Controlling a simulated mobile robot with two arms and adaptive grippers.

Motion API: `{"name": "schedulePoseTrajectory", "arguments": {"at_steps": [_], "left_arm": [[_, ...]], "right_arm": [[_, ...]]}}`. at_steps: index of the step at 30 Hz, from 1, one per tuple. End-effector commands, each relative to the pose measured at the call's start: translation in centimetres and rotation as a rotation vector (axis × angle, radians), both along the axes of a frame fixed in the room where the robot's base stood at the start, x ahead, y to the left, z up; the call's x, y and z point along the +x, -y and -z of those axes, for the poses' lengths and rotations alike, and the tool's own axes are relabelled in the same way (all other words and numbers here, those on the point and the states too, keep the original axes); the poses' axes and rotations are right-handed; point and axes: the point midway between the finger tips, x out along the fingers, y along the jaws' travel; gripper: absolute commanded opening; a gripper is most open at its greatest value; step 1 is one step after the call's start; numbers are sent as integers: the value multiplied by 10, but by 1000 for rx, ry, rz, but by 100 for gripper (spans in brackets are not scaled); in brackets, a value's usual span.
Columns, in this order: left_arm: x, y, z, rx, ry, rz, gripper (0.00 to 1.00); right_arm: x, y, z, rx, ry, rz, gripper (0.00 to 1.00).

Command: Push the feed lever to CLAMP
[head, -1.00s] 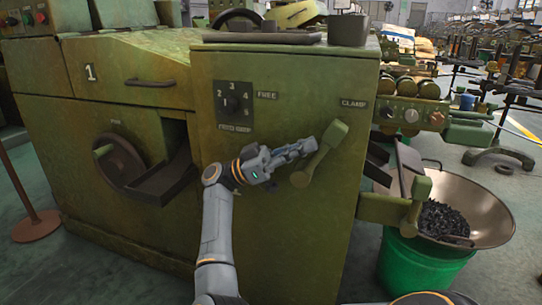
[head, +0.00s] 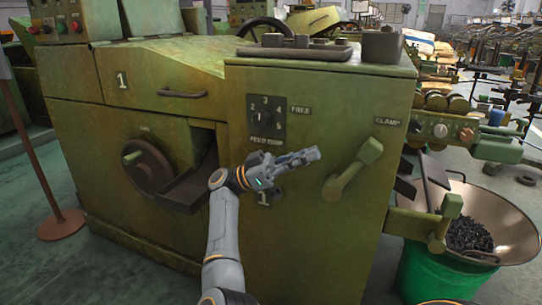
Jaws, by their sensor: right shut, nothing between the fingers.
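The feed lever (head: 353,168) is a green bar with a block-like knob, on the front of the green machine. It slants up and right from its pivot, and its knob points toward the CLAMP label (head: 388,121). The FREE label (head: 300,110) is up and left, beside the feed grip dial (head: 265,117). My right gripper (head: 313,154) is shut and empty. Its tips are left of the lever, with a visible gap between them in the picture. My left gripper is not in view.
A handwheel (head: 148,165) and dark chute (head: 187,187) are on the machine's left part. At the right, a wide pan (head: 512,228) of dark parts sits over a green bucket (head: 438,272). A post on a round base (head: 61,224) stands at the left.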

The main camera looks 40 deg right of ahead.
Motion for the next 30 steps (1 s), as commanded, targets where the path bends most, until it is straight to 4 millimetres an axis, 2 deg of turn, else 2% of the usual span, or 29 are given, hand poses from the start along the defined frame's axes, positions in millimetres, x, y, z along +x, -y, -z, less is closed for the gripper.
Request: {"name": "schedulePoseTrajectory", "arguments": {"at_steps": [6,13,18,30], "left_arm": [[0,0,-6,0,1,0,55],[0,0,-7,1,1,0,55],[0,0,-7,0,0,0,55],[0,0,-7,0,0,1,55]], "right_arm": [[29,-16,8,1,-1,-4,0],[50,-29,16,0,0,-1,0],[57,-34,19,0,0,-1,0],[57,-34,19,-1,0,0,0]]}}
